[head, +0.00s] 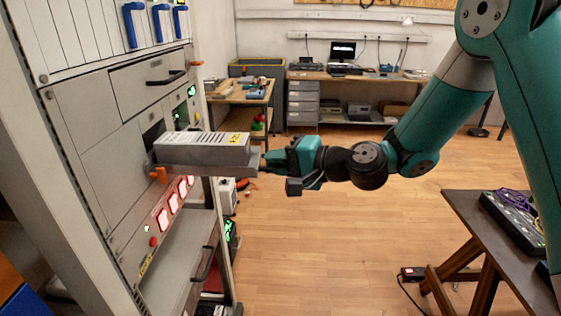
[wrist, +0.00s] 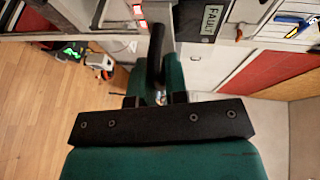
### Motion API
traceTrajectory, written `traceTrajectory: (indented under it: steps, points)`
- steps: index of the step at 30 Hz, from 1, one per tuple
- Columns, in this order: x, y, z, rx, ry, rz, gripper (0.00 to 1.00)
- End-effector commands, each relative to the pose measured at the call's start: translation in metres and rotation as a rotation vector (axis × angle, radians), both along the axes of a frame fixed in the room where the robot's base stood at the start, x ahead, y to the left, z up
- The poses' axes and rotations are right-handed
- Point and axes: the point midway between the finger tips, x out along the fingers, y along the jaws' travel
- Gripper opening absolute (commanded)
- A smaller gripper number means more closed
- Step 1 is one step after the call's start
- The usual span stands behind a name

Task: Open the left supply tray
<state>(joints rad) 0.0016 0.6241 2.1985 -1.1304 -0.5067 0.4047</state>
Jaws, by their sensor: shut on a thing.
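A grey supply tray (head: 170,168) stands out from the rack at the left, carrying a light grey box-shaped unit (head: 202,146) with a yellow label. The tray's front end faces my arm. My gripper (head: 266,163) is at that front end, shut on the tray's handle, which is mostly hidden by the jaws in the head view. In the wrist view a dark upright handle (wrist: 156,55) shows at the jaws (wrist: 156,98).
The rack (head: 95,130) has a handled drawer (head: 150,85) above, red-lit modules (head: 174,203) below and a lower shelf (head: 180,255). A dark table (head: 480,235) stands at the right. The wooden floor between is clear.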

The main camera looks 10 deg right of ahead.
Motion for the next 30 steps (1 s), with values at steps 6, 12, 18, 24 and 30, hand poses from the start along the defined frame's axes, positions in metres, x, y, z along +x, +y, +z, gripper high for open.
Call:
traceTrajectory:
  steps: [6,12,18,24,30]
  points:
    - [-0.003,0.0,-0.007,-0.01,0.016,0.006,0.0]
    - [-0.002,0.0,-0.005,-0.007,0.013,0.005,0.35]
    - [-0.001,-0.001,-0.003,-0.005,0.008,0.002,0.35]
    - [-0.003,-0.005,-0.002,-0.004,0.005,0.0,0.35]
    - [-0.022,-0.033,0.002,-0.004,0.006,-0.005,0.35]
